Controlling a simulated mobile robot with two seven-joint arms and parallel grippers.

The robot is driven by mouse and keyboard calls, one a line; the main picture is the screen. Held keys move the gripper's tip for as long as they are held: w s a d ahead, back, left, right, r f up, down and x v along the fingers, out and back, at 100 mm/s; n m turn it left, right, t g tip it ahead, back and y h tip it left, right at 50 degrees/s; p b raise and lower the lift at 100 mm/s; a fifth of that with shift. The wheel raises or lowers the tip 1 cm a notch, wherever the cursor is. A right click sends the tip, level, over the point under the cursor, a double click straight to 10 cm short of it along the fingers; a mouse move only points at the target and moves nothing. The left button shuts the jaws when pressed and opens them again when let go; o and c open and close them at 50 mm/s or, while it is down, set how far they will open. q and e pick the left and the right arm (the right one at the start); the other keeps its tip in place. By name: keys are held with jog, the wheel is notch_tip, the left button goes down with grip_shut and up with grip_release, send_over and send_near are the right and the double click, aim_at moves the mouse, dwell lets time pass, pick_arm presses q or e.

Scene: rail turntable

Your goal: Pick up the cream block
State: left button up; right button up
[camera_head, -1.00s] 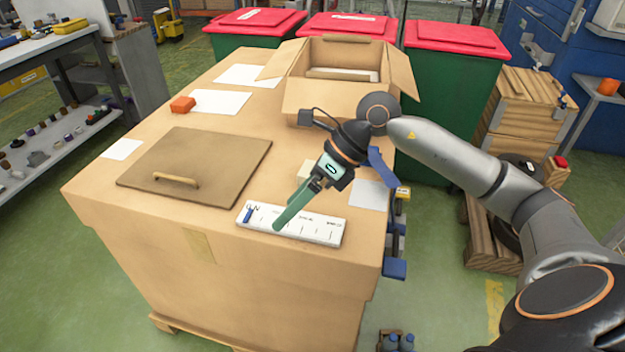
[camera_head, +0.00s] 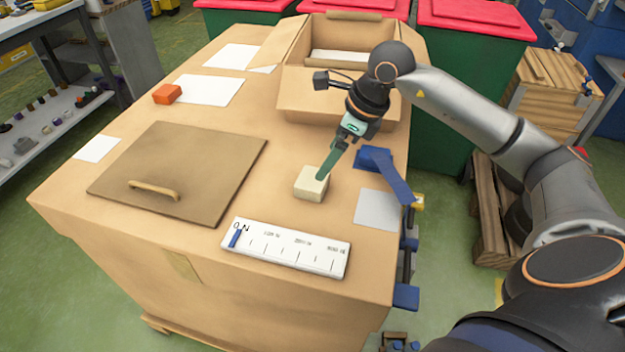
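The cream block (camera_head: 311,184) is a small pale cube on the large cardboard-brown surface (camera_head: 265,160), right of the middle and behind the white scale strip. My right gripper (camera_head: 323,175) comes in from the right, its green fingers slanting down to the block's upper right edge. The fingertips overlap the block in the picture. I cannot tell if they touch it or are spread, as the fingers line up and look like one. The block appears to rest on the surface. My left gripper is not in view.
A white strip with marks (camera_head: 287,248) lies at the front. A brown panel with a handle (camera_head: 215,165) lies left. An orange block (camera_head: 167,94) lies by white sheets (camera_head: 209,90). An open carton (camera_head: 330,105) stands behind. A blue clamp-like part (camera_head: 372,158) and a grey square (camera_head: 377,210) are right.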

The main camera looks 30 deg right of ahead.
aim_at(312, 183)
jog(key=x, duration=0.8)
jog(key=shift+w+a+f, duration=0.1)
jog(key=shift+a+f, duration=0.1)
jog(key=shift+a, duration=0.05)
jog(key=shift+r, duration=0.1)
jog(key=c, duration=1.2)
